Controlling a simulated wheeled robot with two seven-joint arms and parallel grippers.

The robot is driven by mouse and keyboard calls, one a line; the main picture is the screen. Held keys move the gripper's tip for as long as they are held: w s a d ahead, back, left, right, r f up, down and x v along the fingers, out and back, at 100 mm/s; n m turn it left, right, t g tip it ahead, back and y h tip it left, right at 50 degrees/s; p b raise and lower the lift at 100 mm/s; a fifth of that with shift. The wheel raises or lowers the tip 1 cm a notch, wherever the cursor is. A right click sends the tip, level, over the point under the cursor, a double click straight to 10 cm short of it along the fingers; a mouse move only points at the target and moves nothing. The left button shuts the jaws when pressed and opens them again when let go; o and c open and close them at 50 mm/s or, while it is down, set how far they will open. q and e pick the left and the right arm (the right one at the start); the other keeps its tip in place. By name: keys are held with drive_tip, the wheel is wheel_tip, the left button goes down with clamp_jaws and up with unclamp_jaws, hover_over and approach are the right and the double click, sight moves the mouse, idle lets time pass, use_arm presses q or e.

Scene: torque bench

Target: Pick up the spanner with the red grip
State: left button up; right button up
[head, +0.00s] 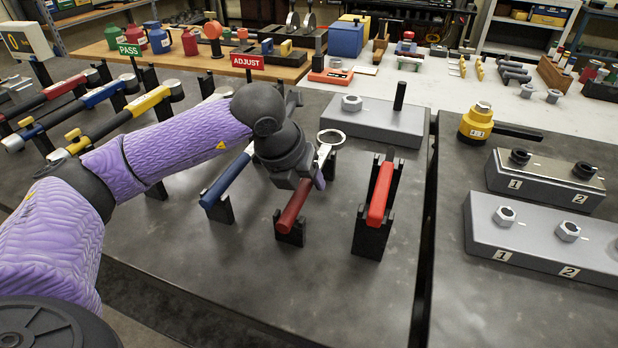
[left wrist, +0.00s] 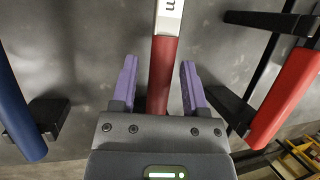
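The spanner with the dark red grip (head: 293,207) lies on a black stand, its silver ring end (head: 331,138) pointing away from me. My left gripper (head: 305,184) is over its grip. In the left wrist view the dark red grip (left wrist: 163,75) runs between the two purple fingers of my left gripper (left wrist: 158,64). The fingers are open, with a gap on each side of the grip. My arm and gripper hide part of the spanner's shaft in the head view. My right gripper is not in view.
A blue-gripped tool (head: 226,181) rests to the left, and a brighter red-gripped tool (head: 380,195) stands to the right on a black stand. A grey block (head: 376,121) with a nut and black post lies behind. The bench front is clear.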

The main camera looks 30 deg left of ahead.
use_arm(q)
clamp_jaws()
idle(0.5)
idle(0.4)
